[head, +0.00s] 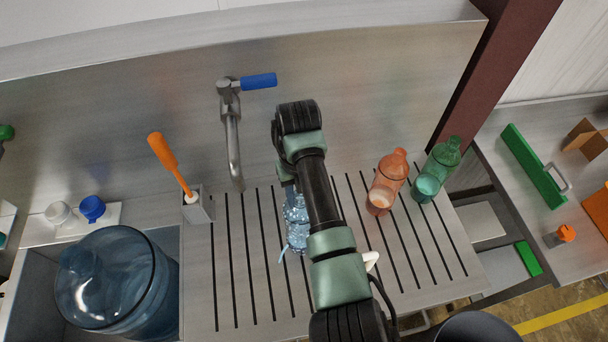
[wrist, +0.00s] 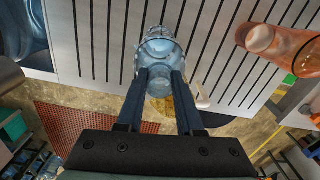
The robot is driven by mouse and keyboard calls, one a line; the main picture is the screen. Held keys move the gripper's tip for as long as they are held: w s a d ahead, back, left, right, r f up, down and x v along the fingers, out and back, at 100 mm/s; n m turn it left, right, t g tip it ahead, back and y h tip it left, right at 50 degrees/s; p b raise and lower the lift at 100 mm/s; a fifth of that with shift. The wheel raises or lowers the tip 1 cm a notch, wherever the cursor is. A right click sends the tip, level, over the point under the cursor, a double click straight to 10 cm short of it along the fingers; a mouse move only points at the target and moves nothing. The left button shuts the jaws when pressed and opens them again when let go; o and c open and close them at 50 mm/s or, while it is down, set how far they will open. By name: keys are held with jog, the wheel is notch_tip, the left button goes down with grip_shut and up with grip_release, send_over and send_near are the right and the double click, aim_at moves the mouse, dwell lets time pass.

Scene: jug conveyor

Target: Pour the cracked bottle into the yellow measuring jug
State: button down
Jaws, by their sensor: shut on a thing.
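My gripper (wrist: 160,76) is shut on a clear blue bottle (wrist: 158,48), with one finger on each side of it. In the head view the bottle (head: 296,225) shows over the slatted drainboard (head: 230,270), partly hidden by my arm. I cannot tell whether it touches the slats, and no crack can be made out. A small amber-yellow patch (wrist: 171,109) shows behind the fingers in the wrist view; I cannot tell whether it is the yellow measuring jug. A pale rounded piece (head: 371,260) shows beside my arm.
An orange bottle (head: 387,182) and a green bottle (head: 437,170) stand on the drainboard at right. A tap (head: 232,130) and an orange-handled brush (head: 168,160) stand at left. A large blue water jug (head: 110,280) sits at lower left. The right slats are partly clear.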

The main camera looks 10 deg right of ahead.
jog(key=shift+d, duration=0.1)
jog(key=shift+s+d+t+y+p, duration=0.2)
jog(key=shift+s+t+y+p, duration=0.15)
jog(key=shift+s+t, duration=0.4)
jog(key=shift+s+d+t+y, duration=0.5)
jog(key=shift+s+t+y, duration=0.2)
jog(key=shift+t, duration=0.15)
jog(key=shift+s+d+f+t+y, duration=0.35)
jog(key=shift+s+d+t, duration=0.1)
jog(key=shift+s+t, duration=0.15)
